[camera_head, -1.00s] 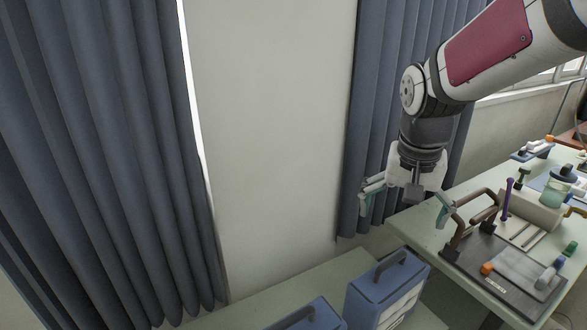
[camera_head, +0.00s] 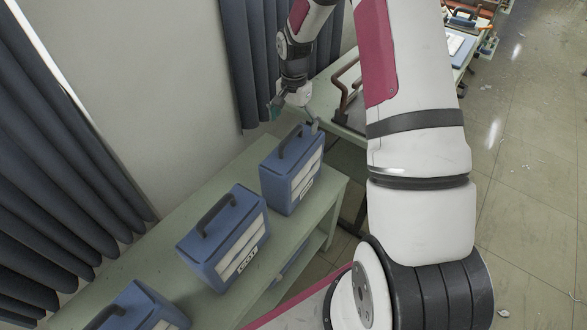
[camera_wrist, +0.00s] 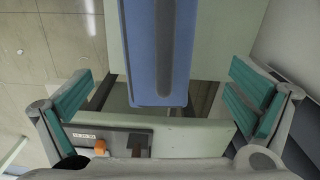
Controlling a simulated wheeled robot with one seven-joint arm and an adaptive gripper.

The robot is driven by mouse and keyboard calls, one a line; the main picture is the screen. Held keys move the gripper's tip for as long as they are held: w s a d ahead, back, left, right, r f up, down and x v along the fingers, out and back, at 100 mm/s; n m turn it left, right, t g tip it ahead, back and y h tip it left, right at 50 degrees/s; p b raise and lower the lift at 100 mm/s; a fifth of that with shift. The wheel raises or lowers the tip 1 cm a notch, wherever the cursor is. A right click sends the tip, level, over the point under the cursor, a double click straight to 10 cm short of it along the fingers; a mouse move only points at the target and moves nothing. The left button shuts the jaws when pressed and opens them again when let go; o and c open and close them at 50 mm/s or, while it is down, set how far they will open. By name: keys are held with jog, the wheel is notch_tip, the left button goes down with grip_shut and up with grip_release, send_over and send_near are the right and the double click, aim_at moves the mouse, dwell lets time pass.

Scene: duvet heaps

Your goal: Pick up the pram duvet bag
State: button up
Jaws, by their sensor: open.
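Three blue boxy bags with dark top handles and pale front panels stand in a row on a green table. My gripper (camera_head: 294,117) is open and empty, just behind and above the far bag (camera_head: 282,180). That bag's label is too small to read. The middle bag (camera_head: 212,258) has a label that seems to read COT. The near bag (camera_head: 140,305) is cut off by the lower edge, its label not readable. In the wrist view, a blue bag (camera_wrist: 137,45) with its dark handle (camera_wrist: 166,50) lies between the spread teal fingers, apart from both.
The green table (camera_head: 150,225) runs along a pale wall with dark curtains (camera_head: 240,60). Beyond the far bag, a second bench holds a dark board with a brown-handled frame (camera_head: 345,85). Open floor (camera_head: 535,190) lies to the right.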

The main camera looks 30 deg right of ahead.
aim_at(293, 147)
notch_tip(293, 147, down, 6)
jog(key=shift+r, duration=0.2)
jog(key=shift+s+a+f+p, duration=0.15)
jog(key=shift+f+p, duration=0.3)
jog(key=shift+f, duration=0.85)
jog(key=shift+s+a+f+p, duration=0.15)
jog(key=shift+f+p, duration=0.25)
jog(key=shift+f, duration=0.9)
